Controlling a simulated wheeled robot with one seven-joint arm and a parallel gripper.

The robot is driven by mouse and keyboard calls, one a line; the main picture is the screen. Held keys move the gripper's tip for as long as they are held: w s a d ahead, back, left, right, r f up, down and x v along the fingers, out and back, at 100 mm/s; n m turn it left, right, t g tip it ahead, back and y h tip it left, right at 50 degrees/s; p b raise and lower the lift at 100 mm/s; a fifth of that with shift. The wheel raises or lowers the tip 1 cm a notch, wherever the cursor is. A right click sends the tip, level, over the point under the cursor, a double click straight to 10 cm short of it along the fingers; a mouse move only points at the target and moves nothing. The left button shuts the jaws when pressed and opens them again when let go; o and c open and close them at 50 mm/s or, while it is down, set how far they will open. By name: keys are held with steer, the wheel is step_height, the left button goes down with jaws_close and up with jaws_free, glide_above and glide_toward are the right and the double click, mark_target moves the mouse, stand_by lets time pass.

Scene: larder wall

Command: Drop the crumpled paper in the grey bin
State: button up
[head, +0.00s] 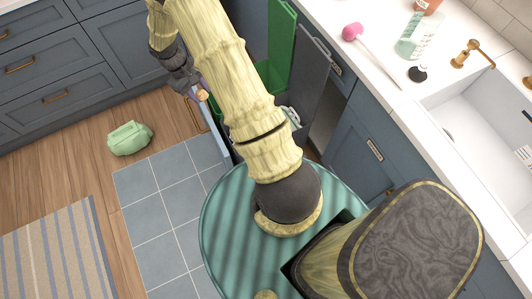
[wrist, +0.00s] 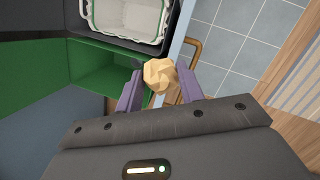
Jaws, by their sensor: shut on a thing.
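My gripper (wrist: 160,84) is shut on the crumpled paper (wrist: 159,75), a tan faceted ball between its purple fingertips. In the wrist view the paper is over the outer edge of a pulled-out bin drawer, beside the green bin (wrist: 98,68). The dark grey bin (wrist: 182,22) is at the top of that view, with a white tub inside; the paper is not over its opening. In the head view the paper (head: 201,94) shows small at the drawer front. My arm hides most of the bins there; the raised grey lid (head: 311,75) and green lid (head: 281,45) show.
The drawer front (wrist: 178,42) has a brass handle (wrist: 190,55). A green bag (head: 130,138) lies on the wooden floor near a striped rug (head: 58,255). The counter holds a pink-headed tool (head: 352,32), a bottle and a sink (head: 480,120). Tiled floor left of the drawer is clear.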

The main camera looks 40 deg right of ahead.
steer(key=s+d+f+n+b, duration=0.3)
steer(key=d+f+b, duration=0.4)
steer(key=f+b, duration=0.3)
steer(key=s+d+f+n+t+b, duration=0.1)
steer(key=s+d+f+n+b, duration=0.2)
steer(key=d+f+b, duration=0.4)
steer(key=s+d+f+n+h+b, duration=0.1)
steer(key=s+d+f+n+b, duration=0.2)
steer(key=f+b, duration=1.1)
steer(key=s+d+b, duration=0.2)
steer(key=d+b, duration=0.2)
steer(key=b, duration=0.3)
steer(key=shift+s+d+n+t, duration=0.3)
steer(key=shift+s+d+t, duration=0.05)
steer(key=shift+d+t, duration=0.05)
step_height(320, 180, down, 8)
steer(key=a+n+p, duration=0.1)
steer(key=a+p, duration=0.1)
steer(key=p, duration=0.1)
steer(key=shift+w+a, duration=0.35)
step_height(320, 180, down, 6)
steer(key=b, duration=0.2)
steer(key=shift+b, duration=0.3)
steer(key=shift+f, duration=0.1)
